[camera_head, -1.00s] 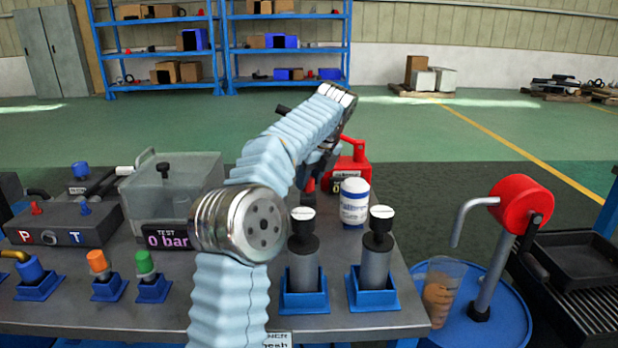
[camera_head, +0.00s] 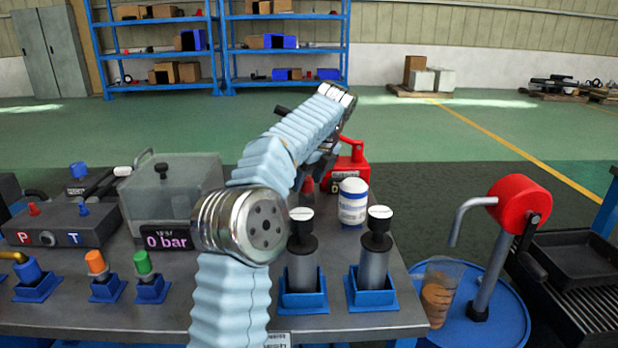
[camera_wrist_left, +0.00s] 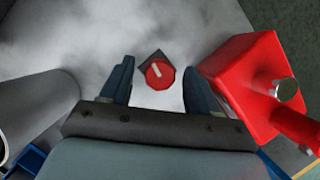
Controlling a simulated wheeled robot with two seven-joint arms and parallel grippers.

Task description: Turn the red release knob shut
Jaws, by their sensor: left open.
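The red release knob (camera_wrist_left: 160,73) shows in the left wrist view as a round red disc with a white pointer line, on a small dark square base on the grey bench. My left gripper (camera_wrist_left: 158,82) is open, with its two dark fingers on either side of the knob in that view. I cannot tell how far above the knob the fingertips are. In the head view my left arm's sleeve (camera_head: 285,145) covers most of the gripper and the knob. My right gripper is in neither view now.
A red block-shaped device (camera_wrist_left: 250,85) stands close to the right of the fingers; it also shows in the head view (camera_head: 352,170). A test box reads 0 bar (camera_head: 168,238).

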